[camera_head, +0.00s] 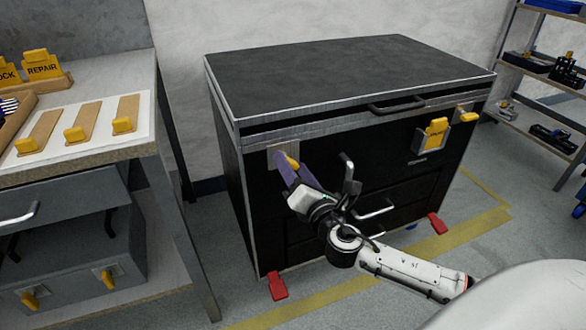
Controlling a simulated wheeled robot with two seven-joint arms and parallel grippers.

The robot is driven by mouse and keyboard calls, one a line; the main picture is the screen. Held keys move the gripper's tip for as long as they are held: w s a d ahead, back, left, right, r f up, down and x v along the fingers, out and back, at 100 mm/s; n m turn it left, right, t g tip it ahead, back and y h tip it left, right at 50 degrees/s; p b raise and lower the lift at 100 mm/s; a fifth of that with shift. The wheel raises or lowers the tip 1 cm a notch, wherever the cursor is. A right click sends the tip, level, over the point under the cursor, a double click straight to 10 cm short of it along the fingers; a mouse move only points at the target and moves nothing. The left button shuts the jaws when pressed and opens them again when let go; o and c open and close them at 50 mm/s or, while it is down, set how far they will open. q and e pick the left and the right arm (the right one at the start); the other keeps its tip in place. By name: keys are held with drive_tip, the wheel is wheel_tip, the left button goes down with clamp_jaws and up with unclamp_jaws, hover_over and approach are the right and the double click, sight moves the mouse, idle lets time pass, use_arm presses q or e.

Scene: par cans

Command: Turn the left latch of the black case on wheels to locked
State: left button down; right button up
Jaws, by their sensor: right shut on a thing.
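The black case on wheels (340,75) stands on the floor in the middle of the view, its lid resting slightly above the body with a dark gap at the front. Its left latch (293,163) is a yellow handle on a metal plate at the front left. My right gripper (286,170) has its purple fingers shut on this latch and hides most of it. The right latch (467,117) is yellow and sits on a plate at the front right. My left gripper is not in view.
A workbench (70,155) with yellow-tipped wooden blocks stands at the left, a grey case (80,255) beneath it. Shelves (545,70) stand at the right. Red wheel pedals (277,287) stick out at the case's foot. A yellow tag (436,131) sits in a front holder.

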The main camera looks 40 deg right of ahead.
use_arm(q)
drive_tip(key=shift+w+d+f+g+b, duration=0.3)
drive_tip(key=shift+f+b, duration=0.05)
drive_tip(key=shift+b, duration=0.25)
use_arm(e)
drive_tip(key=shift+d+f+m, duration=0.1)
drive_tip(key=shift+f+m, duration=0.05)
drive_tip(key=shift+m, duration=4.65)
drive_tip(key=o, duration=1)
drive_tip(key=shift+o, duration=0.2)
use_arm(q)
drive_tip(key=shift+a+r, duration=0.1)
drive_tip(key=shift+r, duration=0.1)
use_arm(e)
drive_tip(key=v, duration=1)
drive_tip(key=shift+s, duration=0.2)
